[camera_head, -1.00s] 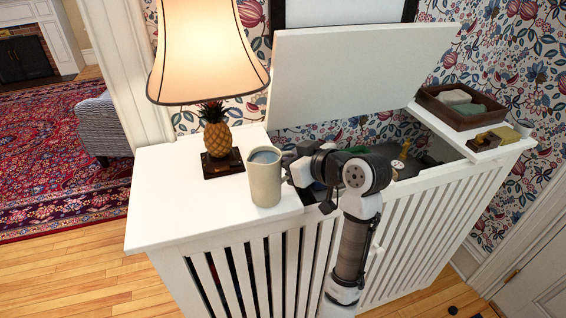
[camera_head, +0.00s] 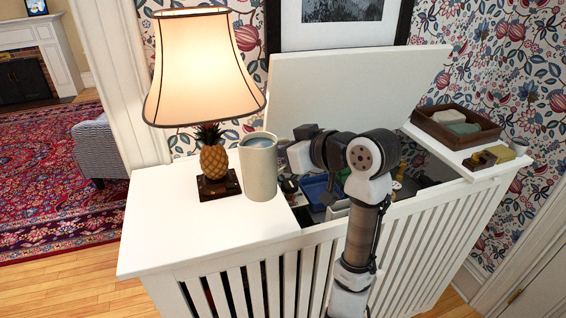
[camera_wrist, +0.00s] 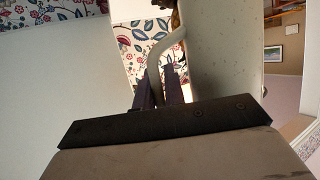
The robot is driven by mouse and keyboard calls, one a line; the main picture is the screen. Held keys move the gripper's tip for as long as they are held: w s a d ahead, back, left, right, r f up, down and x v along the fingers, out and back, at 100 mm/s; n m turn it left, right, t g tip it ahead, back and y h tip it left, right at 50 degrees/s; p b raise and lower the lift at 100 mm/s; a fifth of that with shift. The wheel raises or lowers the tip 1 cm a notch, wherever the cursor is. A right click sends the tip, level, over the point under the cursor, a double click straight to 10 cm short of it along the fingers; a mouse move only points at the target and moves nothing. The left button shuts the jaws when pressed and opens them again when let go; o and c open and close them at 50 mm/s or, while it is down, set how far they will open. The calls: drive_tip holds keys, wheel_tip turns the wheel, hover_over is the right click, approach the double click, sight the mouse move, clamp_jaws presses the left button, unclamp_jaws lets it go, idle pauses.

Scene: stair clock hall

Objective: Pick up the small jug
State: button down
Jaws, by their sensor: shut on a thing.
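The small jug (camera_head: 258,170) is cream, upright, with a grey-blue inside showing at its mouth. It appears raised above the white cabinet top (camera_head: 200,240), just right of the lamp's base. My gripper (camera_head: 284,150) is at the jug's right side, shut on its handle; the fingertips are mostly hidden in the head view. In the wrist view, the dark fingers (camera_wrist: 162,88) close around the curved handle (camera_wrist: 165,45), beside the jug's pale speckled body (camera_wrist: 225,50).
A lit lamp (camera_head: 206,70) with a pineapple base stands close left of the jug. An open lid (camera_head: 350,95) rises behind my arm, over a compartment with a blue tray (camera_head: 315,188). A brown box (camera_head: 455,125) sits at right. The cabinet's front left is clear.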

wheel_tip(320, 180, up, 11)
drive_tip(key=b, duration=0.1)
drive_tip(key=shift+r, duration=0.2)
idle(0.6)
drive_tip(key=shift+r, duration=0.1)
